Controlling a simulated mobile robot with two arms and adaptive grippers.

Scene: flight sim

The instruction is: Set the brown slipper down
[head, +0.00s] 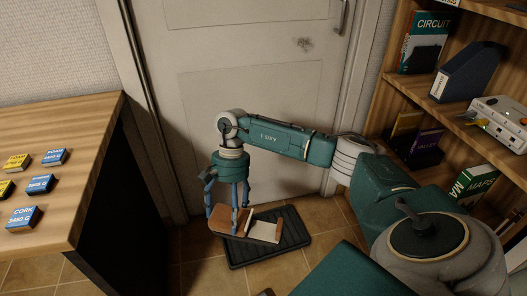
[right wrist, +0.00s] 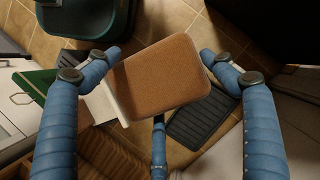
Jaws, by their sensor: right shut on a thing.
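The brown slipper (head: 230,219) hangs in my right gripper (head: 228,205) and overlaps the left part of a black ridged tray (head: 295,238) in the head view. A cream part with a brown edge extends from its right side. In the right wrist view the slipper's brown top (right wrist: 160,78) lies between the blue fingers of my right gripper (right wrist: 166,66), which is shut on it. There the tray (right wrist: 198,128) looks much smaller, so the slipper seems held above it. The exact gap is unclear. My left gripper is out of view.
A wooden table (head: 75,130) with several small labelled blocks stands at the left. A closed door (head: 255,90) is behind the tray. A wooden shelf (head: 455,110) with books and a white device (head: 497,120) is at the right. Tiled floor (head: 205,270) shows around the tray.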

